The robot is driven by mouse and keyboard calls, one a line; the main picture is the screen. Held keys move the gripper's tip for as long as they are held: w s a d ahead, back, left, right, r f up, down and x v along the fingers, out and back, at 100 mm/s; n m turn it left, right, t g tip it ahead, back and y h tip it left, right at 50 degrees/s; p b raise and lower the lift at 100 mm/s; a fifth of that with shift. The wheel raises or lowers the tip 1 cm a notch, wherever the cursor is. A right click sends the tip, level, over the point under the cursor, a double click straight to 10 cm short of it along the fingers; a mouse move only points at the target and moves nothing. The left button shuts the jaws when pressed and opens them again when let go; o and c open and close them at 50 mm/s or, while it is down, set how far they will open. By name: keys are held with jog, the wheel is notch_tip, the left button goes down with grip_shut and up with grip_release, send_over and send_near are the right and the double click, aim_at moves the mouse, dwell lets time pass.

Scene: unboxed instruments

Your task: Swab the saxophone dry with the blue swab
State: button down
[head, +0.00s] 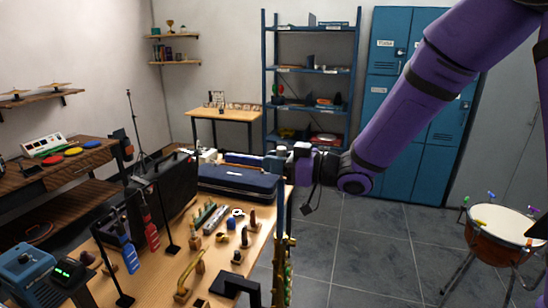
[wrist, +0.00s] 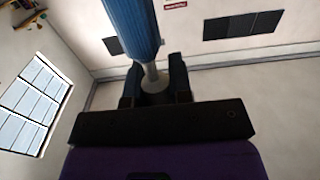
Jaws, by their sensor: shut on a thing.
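In the wrist view, my gripper (wrist: 155,88) is shut on the pale stem of the blue swab (wrist: 134,30). The swab's ribbed blue body points up and away from the fingers. In the head view, my gripper (head: 277,164) is raised at the table's right end, beside the navy case. The brass saxophone (head: 288,262) stands upright below it at the table's right edge, partly hidden by a dark vertical bar. I see no contact between swab and saxophone. The swab's outline in the head view is hard to separate from the things behind.
The wooden table (head: 225,268) holds a navy case (head: 237,182), a black case (head: 165,195) and several small parts. A blue item (head: 129,256) and a red item (head: 152,236) are by thin black stands at the left. A drum (head: 500,232) stands right; the floor between is clear.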

jog(key=shift+f, duration=6.85)
jog(key=shift+r, duration=0.15)
notch_tip(320, 180, up, 10)
notch_tip(320, 180, up, 12)
jog(key=shift+w+f, duration=0.1)
jog(key=shift+f, duration=0.1)
